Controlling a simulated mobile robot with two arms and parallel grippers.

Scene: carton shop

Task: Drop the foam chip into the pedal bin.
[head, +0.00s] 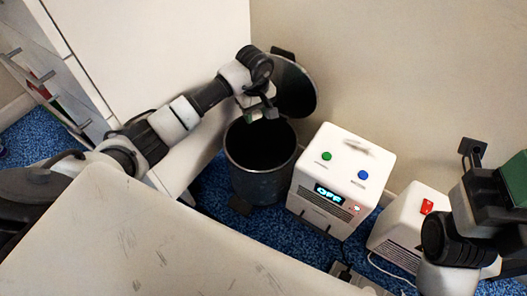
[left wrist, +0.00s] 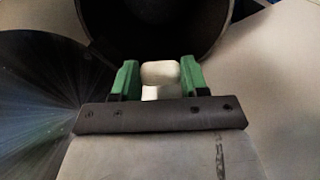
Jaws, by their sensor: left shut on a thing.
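The pedal bin (head: 262,182) is a dark grey metal cylinder on the blue carpet. Its round lid (head: 296,88) stands open, tilted back towards the wall. My left gripper (head: 263,114) is over the bin's mouth, pointing down. In the left wrist view the white foam chip (left wrist: 160,73) is between its two green fingers, which are shut on it, with the dark round bin opening (left wrist: 158,25) beyond. I cannot pick out the chip in the head view. My right gripper (head: 514,180) is partly in view at the right edge; its fingertips are not clear.
A white box (head: 340,178) with a green button, a blue button and an OFF display stands close right of the bin. Another white unit (head: 400,228) with a red switch is further right. A worn pale tabletop (head: 150,245) fills the front; a white cabinet (head: 150,50) stands behind my left arm.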

